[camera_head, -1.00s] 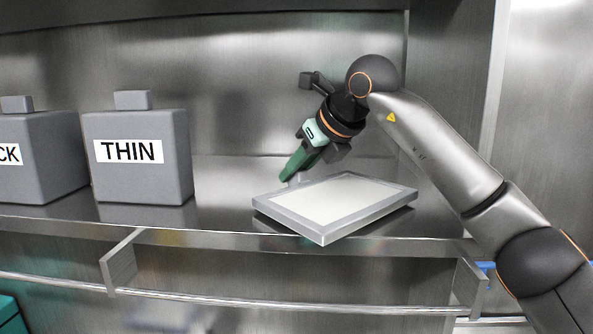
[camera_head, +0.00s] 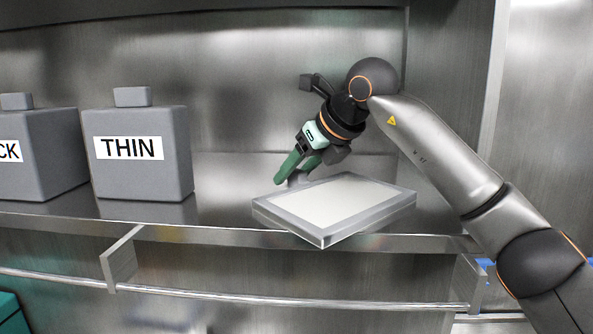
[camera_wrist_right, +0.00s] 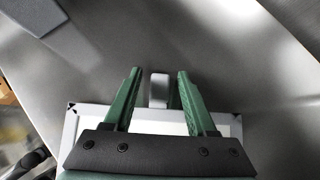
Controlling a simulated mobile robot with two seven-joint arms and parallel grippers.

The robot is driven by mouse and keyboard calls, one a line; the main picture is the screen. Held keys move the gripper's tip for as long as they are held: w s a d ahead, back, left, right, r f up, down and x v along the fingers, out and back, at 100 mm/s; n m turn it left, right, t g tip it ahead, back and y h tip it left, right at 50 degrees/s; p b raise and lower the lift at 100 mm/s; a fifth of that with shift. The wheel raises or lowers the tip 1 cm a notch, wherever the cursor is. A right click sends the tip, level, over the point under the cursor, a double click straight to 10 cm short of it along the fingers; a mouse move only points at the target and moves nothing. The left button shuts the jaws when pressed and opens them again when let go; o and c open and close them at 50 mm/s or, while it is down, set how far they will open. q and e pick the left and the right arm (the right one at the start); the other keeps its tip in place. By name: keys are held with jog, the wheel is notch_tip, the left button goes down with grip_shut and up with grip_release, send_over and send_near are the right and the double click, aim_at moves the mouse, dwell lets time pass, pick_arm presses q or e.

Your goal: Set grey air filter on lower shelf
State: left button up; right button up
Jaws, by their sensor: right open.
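The grey air filter (camera_head: 335,204), a flat framed panel with a pale face, lies on the metal shelf (camera_head: 225,226) in the head view, near its front edge. My right gripper (camera_head: 293,180) is at the filter's back left side, with its green fingers apart. In the right wrist view the fingers (camera_wrist_right: 159,85) stand open on either side of a small grey tab (camera_wrist_right: 158,90) at the filter's edge, with gaps to both sides. The filter's pale face (camera_wrist_right: 160,126) shows partly behind the gripper body. My left gripper is not in view.
A grey container labelled THIN (camera_head: 143,178) stands on the shelf to the left, with another grey container (camera_head: 38,178) beyond it. A rail (camera_head: 230,290) runs below the shelf's front edge. The shelf between the THIN container and the filter is clear.

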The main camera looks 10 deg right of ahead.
jog(key=b+v, duration=0.1)
jog(key=v, duration=1.1)
jog(key=shift+r, duration=0.15)
